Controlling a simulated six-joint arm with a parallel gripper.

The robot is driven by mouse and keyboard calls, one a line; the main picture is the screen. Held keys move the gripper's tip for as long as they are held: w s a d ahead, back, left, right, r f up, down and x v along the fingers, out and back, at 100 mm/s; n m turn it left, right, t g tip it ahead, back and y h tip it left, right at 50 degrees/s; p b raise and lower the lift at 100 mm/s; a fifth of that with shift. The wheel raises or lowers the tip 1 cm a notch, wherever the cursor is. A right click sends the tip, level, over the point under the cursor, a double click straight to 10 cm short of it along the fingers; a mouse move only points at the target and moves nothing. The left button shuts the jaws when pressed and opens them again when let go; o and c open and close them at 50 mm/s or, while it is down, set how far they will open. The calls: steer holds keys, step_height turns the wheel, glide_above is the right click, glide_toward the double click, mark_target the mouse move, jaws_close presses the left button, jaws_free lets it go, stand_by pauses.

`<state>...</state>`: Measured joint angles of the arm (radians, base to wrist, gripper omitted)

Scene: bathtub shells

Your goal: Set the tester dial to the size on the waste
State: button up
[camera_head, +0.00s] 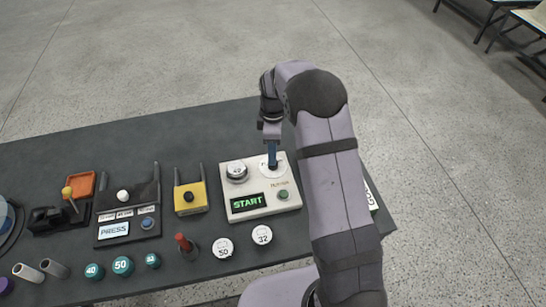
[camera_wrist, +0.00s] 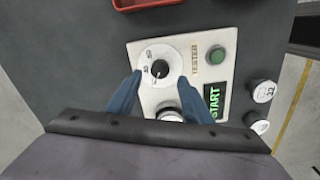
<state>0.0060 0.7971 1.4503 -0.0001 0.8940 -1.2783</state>
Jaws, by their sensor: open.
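The tester (camera_head: 258,207) is a pale box with a lit START display and a green button. Its dial (camera_head: 279,157), a white disc with a dark knob, is at the back right and partly hidden by my gripper; it also shows in the wrist view (camera_wrist: 172,52). A round waste with a white top (camera_head: 236,169) sits on the tester left of the dial; its number looks like 40 but is small. My gripper (camera_head: 271,157) is open, pointing down over the dial. In the wrist view its blue fingers (camera_wrist: 160,80) stand either side of the knob, apart from it.
White-topped pieces marked 50 (camera_head: 223,247) and 32 (camera_head: 262,235) stand in front of the tester. A yellow device (camera_head: 190,197), a PRESS panel (camera_head: 113,230) and several teal caps (camera_head: 123,265) lie left.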

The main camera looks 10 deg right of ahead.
steer(key=shift+f+p, duration=0.75)
steer(key=shift+f, duration=1.75)
steer(key=c, duration=1.1)
